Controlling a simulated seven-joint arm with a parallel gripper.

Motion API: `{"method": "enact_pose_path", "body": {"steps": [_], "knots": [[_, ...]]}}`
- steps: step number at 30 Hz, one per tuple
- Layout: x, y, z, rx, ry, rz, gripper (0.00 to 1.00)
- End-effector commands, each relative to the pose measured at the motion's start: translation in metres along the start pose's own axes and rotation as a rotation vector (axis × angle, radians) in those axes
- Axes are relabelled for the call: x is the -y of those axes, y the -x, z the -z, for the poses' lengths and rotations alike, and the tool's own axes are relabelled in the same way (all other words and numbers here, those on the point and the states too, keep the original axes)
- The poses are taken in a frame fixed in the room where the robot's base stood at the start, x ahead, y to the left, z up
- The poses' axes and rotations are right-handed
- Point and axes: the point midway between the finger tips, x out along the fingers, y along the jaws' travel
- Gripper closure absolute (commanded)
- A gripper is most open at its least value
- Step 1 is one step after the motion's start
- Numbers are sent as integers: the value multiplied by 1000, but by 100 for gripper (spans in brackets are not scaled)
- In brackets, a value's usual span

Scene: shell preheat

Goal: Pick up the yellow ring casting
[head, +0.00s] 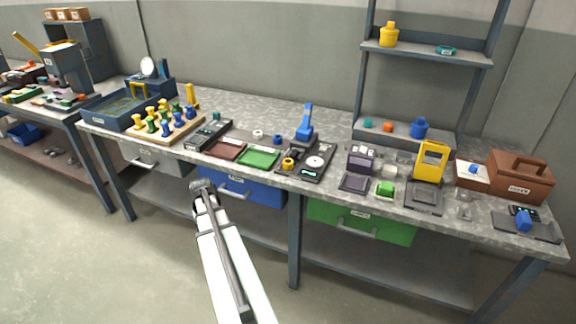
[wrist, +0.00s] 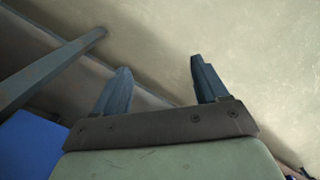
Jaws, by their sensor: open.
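A small yellow ring-shaped part (head: 289,163), which looks like the yellow ring casting, sits at the left end of a dark fixture on the bench, below the blue post. It is small in the head view, and I cannot tell whether it lies around a peg. My gripper (head: 203,186) is in front of the bench, left of and apart from the ring. In the wrist view my gripper (wrist: 158,66) has its two fingers spread with nothing between them. The ring does not show in the wrist view.
The bench top (head: 330,112) is crowded: a red tray (head: 225,150), a green tray (head: 259,157), a blue post (head: 305,122) and a yellow frame (head: 431,160). A blue drawer (head: 240,187) and a green drawer (head: 360,220) hang below. The floor in front is clear.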

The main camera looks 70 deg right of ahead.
Motion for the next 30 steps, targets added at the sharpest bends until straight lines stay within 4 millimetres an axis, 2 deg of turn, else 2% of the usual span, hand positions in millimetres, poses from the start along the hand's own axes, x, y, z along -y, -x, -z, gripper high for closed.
{"method": "enact_pose_path", "body": {"steps": [1,6,13,21,24,27,30], "knots": [[-18,17,12,-22,-28,1,27],[-76,71,37,-83,-112,1,27],[-159,150,55,-166,-224,-8,27],[-257,243,51,-258,-352,-30,27],[-285,271,44,-285,-389,-38,27],[-305,292,38,-304,-415,-46,27],[-317,305,34,-316,-432,-50,27]]}}
